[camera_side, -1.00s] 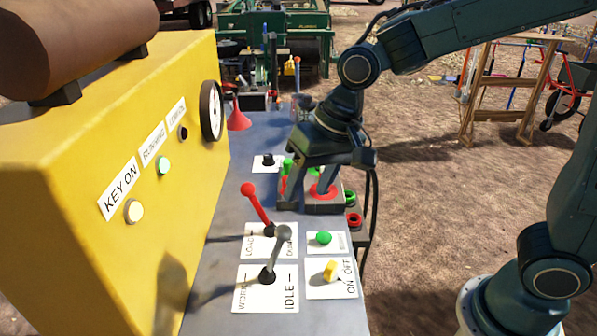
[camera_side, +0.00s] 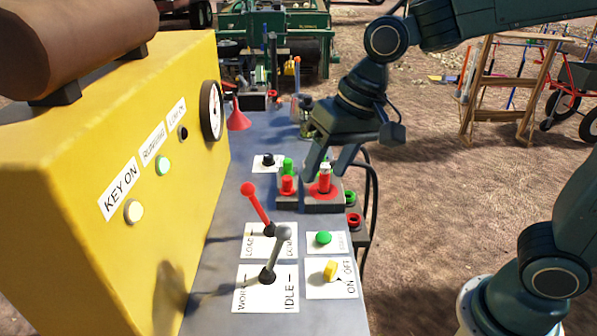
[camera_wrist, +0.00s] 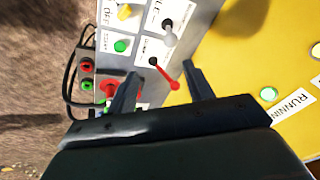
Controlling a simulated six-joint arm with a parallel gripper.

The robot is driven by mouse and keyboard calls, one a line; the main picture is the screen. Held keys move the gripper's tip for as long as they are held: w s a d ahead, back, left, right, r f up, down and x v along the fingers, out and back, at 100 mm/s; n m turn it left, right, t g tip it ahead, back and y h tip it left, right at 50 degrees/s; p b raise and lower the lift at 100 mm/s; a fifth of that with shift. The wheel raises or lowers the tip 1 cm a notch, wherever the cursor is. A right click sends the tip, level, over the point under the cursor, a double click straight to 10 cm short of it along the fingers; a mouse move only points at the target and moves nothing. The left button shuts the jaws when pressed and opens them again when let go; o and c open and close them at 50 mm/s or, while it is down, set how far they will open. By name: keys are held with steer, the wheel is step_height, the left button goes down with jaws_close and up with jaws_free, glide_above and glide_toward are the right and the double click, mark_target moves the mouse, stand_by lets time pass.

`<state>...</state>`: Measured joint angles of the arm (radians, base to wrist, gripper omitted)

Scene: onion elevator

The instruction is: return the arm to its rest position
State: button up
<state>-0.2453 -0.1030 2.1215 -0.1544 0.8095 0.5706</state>
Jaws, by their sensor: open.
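My gripper (camera_side: 334,162) is above the back right part of the grey control panel, near two red-capped plugs or buttons. It is open with nothing between its fingers. In the wrist view my gripper (camera_wrist: 160,85) also shows two spread, empty fingers over the panel. The fingers partly hide the red and green connectors beneath. My arm reaches in from the upper right of the side view.
The grey panel (camera_side: 215,250) carries a red lever (camera_side: 256,206), a grey lever (camera_side: 277,252), a green button (camera_side: 323,238) and a yellow switch (camera_side: 331,269). A yellow engine box (camera_side: 70,190) stands left. Open dirt (camera_side: 450,190) lies right.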

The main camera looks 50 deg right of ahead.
steer(key=s+d+r+n+t+h, duration=0.1)
steer(key=s+d+n+t+h, duration=0.1)
steer(key=s+d, duration=0.9)
steer(key=s, duration=0.4)
steer(key=shift+d+r, duration=0.2)
steer(key=shift+r, duration=0.05)
stand_by(0.9)
